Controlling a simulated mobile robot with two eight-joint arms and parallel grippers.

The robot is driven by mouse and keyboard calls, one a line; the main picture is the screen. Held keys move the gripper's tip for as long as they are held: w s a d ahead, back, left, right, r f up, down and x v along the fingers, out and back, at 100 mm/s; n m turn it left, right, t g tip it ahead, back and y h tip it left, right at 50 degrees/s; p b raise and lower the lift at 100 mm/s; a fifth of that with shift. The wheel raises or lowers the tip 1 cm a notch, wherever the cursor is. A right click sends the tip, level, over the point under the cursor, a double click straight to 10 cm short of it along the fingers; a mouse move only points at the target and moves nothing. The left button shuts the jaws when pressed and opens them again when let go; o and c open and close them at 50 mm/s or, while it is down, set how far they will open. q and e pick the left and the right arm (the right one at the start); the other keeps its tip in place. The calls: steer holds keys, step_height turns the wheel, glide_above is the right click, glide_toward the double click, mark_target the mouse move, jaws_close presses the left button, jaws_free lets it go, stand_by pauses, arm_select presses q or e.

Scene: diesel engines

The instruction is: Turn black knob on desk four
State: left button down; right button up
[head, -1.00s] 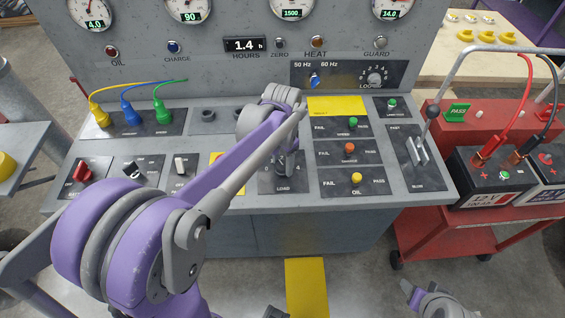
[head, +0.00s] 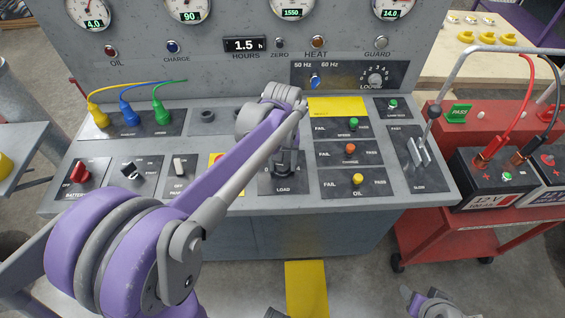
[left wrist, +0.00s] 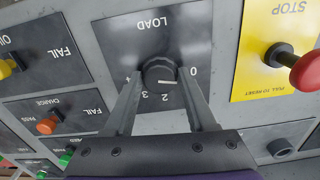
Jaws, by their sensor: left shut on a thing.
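The black LOAD knob (left wrist: 160,72) shows in the left wrist view, round with a white pointer line. The line points to the right, close to the 0 end of its scale; the 2 and 3 marks lie below the knob. My left gripper (left wrist: 160,78) is shut on the knob, one finger on each side.
A red STOP button (left wrist: 308,72) stands on a yellow plate beside the LOAD panel. Yellow (head: 358,179), orange (head: 350,148) and green (head: 353,124) knobs lie to the right. A lever (head: 433,113) and a red battery cart (head: 440,226) stand further right.

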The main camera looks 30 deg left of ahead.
mark_target(282, 165)
arm_select(q)
steer(key=c, duration=1.6)
jaws_free()
steer(key=shift+n, duration=0.6)
steer(key=c, duration=1.6)
jaws_free()
steer(key=shift+c, duration=1.1)
jaws_free()
step_height(282, 165, up, 11)
steer(key=shift+p, duration=0.35)
steer(key=shift+f, duration=0.15)
